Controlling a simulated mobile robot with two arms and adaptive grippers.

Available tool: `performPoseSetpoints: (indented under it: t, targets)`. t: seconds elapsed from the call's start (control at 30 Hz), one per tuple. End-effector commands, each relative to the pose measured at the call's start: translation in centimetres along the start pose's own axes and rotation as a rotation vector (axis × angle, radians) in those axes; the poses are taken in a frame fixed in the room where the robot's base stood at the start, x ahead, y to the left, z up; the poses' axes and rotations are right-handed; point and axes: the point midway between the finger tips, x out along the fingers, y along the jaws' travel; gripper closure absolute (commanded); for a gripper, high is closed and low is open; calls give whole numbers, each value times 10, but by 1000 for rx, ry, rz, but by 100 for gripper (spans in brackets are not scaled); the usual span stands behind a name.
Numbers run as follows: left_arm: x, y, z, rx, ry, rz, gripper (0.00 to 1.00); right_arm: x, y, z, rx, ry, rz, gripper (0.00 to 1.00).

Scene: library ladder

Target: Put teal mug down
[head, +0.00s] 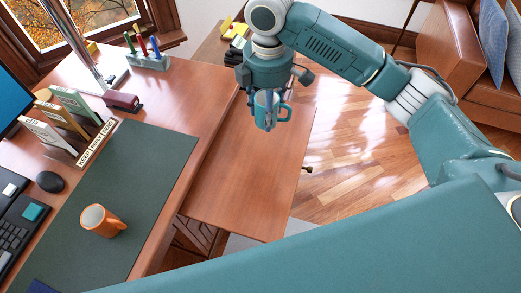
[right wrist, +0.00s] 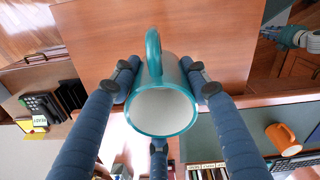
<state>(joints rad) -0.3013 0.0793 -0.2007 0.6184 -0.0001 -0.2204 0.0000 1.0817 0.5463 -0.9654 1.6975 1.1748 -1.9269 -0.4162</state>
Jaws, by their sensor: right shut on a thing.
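The teal mug (head: 284,111) is held in my right gripper (head: 268,112) above a lower wooden side surface (head: 240,190). In the right wrist view, the mug (right wrist: 163,108) has a teal rim and handle, a pale inside, and its opening faces the camera. My right gripper's blue fingers (right wrist: 160,90) close around the mug from both sides, with another finger below it in the picture. Whether the mug touches the wood is not clear. My left gripper is outside the head view; a grey and teal part of mine at the right wrist view's upper right may be it.
The desk left of the wooden surface holds a green mat (head: 150,165), an orange mug (head: 102,220), a book rack (head: 82,140) and a red stapler (head: 122,101).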

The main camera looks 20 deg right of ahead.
Motion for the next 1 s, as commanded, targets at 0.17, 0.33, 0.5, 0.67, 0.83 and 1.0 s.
performPoseSetpoints:
  t: [0.17, 0.33, 0.5, 0.67, 0.83, 1.0]
  targets:
    - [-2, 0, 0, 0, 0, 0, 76, 50, -2, 1, 4, -3, -5, 89]
    - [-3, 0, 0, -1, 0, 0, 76, 94, -2, 2, 4, -4, -4, 89]
    - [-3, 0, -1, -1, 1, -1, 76, 122, -1, 1, 2, -2, -1, 89]
    - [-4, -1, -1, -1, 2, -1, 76, 132, -1, 0, 3, 0, 0, 89]
    - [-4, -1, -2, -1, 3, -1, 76, 154, -2, 1, 4, -2, -2, 89]
    - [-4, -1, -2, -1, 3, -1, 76, 172, -1, 1, 2, -2, 0, 89]
